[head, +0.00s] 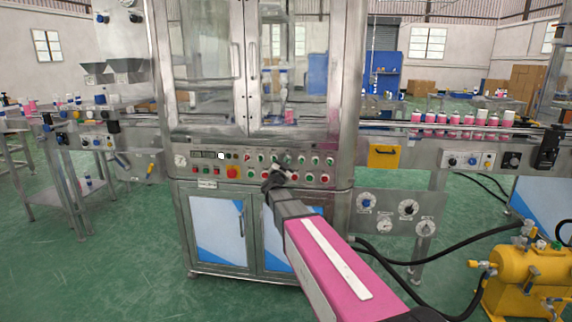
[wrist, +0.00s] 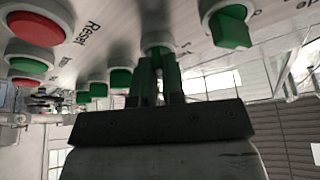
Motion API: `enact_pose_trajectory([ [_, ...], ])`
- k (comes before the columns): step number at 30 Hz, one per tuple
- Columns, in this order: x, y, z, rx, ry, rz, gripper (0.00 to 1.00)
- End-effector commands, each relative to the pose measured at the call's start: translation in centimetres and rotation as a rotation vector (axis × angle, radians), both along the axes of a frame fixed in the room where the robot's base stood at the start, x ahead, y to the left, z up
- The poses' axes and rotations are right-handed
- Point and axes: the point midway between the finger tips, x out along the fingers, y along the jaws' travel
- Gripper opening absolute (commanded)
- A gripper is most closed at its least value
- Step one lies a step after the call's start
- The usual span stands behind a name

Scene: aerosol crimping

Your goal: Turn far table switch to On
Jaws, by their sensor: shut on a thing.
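My gripper (head: 272,180) reaches the control panel (head: 215,170) on the front of the steel machine in the head view. In the wrist view my gripper (wrist: 158,72) has its fingers closed around a green selector switch (wrist: 157,42) in a pale round collar. The fingers hide most of its knob, so I cannot tell which way it points. Its label is mostly hidden, so I cannot confirm that it is the far table switch. Another green switch (wrist: 232,30) stands beside it on the right.
A red button (wrist: 38,27) by the label "Reset" and several green switches (wrist: 120,78) are close to the fingers. Glass doors (head: 250,65) rise above the panel. A conveyor with pink cans (head: 455,120) runs on the right. A yellow tank (head: 530,280) stands front right.

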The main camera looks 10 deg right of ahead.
Motion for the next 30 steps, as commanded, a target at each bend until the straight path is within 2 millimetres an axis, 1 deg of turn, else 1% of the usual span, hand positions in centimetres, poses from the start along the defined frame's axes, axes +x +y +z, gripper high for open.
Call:
enact_pose_trajectory([
  [3,0.0,0.0,0.0,0.004,-0.002,0.001,0.0],
  [4,0.0,0.0,0.0,0.003,-0.001,0.0,0.13],
  [5,0.0,0.0,0.0,0.003,-0.001,0.0,0.23],
  [6,0.0,0.0,0.0,0.003,-0.001,0.0,0.35],
  [14,0.0,0.0,0.0,0.001,0.0,0.0,0.35],
  [17,-0.4,0.2,-0.1,0.001,0.0,0.0,0.35],
  [20,-1.3,0.6,-0.4,0.0,0.0,0.0,0.35],
  [30,-6.5,3.6,-2.5,0.002,0.0,0.002,0.35],
])
